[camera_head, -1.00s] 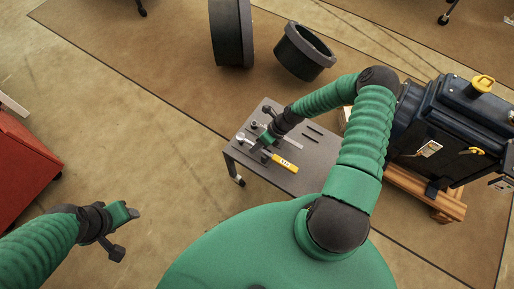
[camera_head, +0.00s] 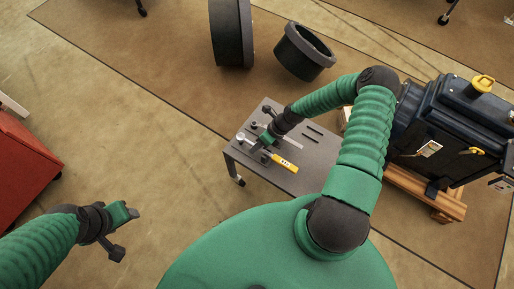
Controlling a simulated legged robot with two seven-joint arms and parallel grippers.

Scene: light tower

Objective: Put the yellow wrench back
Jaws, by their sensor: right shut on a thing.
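The wrench (camera_head: 284,162) has a yellow handle and a silver head (camera_head: 243,138). It lies on or just above the left part of a small grey wheeled table (camera_head: 318,162); the gap, if any, is too small to tell. My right gripper (camera_head: 260,151) reaches down over the wrench and is shut on it between handle and head, hiding part of it. My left gripper (camera_head: 125,231) is open and empty above the floor, well left of the table.
Another silver tool (camera_head: 290,143) and dark slots (camera_head: 315,129) show on the table. A dark machine (camera_head: 455,125) on a wooden pallet (camera_head: 425,194) stands right of it. A red cabinet (camera_head: 22,165) is at left. Floor between is clear.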

